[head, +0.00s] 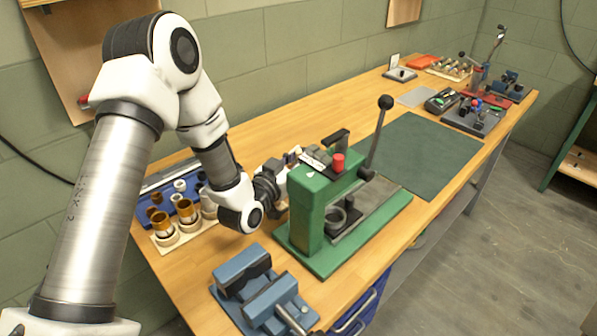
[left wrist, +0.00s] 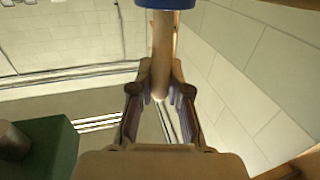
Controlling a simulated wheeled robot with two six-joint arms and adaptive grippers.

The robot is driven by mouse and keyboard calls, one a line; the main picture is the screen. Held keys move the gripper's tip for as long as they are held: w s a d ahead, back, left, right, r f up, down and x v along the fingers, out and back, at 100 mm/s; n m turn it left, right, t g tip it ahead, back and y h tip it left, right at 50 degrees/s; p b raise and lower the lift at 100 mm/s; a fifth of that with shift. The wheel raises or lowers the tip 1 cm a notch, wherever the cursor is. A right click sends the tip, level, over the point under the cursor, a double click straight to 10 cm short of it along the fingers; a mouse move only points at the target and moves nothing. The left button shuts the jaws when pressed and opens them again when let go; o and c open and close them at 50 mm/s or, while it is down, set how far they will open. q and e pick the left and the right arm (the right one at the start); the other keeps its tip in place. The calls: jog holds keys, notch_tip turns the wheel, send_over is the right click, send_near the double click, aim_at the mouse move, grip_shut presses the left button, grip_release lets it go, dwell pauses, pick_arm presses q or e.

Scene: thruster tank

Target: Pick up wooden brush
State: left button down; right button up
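The wooden brush (left wrist: 161,50) shows in the left wrist view as a pale wooden handle with a blue band at the top edge; its far end is out of the picture. My left gripper (left wrist: 162,80) has its two fingers closed on either side of the handle. In the head view my left gripper (head: 288,165) is behind the green press, and its fingers and the brush are mostly hidden there. My right gripper is not in view.
The green press (head: 310,215) with its raised lever stands right beside my left gripper. A blue vise (head: 262,290) is in front. A rack of brass and grey cylinders (head: 180,225) is at left. The dark green mat (head: 425,155) is clear.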

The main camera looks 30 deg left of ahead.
pick_arm(q)
notch_tip(320, 180, up, 10)
dwell(0.7)
jog(key=shift+s, duration=0.1)
dwell(0.4)
